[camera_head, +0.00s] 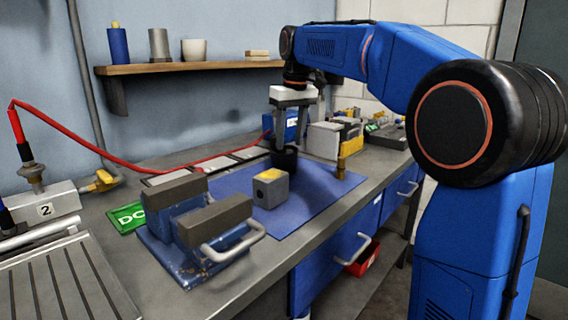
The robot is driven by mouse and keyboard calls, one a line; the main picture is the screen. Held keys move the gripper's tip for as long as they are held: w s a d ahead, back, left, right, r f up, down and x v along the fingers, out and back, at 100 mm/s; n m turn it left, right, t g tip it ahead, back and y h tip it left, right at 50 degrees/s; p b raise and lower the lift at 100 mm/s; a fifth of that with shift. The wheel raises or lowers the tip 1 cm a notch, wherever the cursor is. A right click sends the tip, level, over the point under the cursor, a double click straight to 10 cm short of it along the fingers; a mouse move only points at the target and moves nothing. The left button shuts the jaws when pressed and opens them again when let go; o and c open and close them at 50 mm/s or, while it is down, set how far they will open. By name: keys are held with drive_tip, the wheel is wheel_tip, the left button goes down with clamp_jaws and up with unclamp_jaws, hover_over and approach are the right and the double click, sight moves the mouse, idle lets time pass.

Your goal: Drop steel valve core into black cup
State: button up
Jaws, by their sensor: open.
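The black cup (285,161) stands on the blue mat (320,187), behind a grey block. My gripper (289,140) points down over the cup, its two fingers apart. The left finger's tip overlaps the cup's rim in the picture; I cannot tell whether it touches. I see nothing between the fingers. I cannot make out the steel valve core; the inside of the cup is hidden.
The grey block (270,191) with a yellow top and a small brass piece (341,169) stand on the mat. A blue vise-like fixture (202,229) is at front left. Bins (334,136) stand behind. The mat's right front is clear.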

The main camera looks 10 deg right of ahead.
sight(295, 161)
drive_tip(key=shift+r, duration=0.15)
wheel_tip(295, 161, up, 17)
drive_tip(key=s, duration=0.2)
drive_tip(key=shift+s+d, duration=0.2)
drive_tip(key=shift+d, duration=0.25)
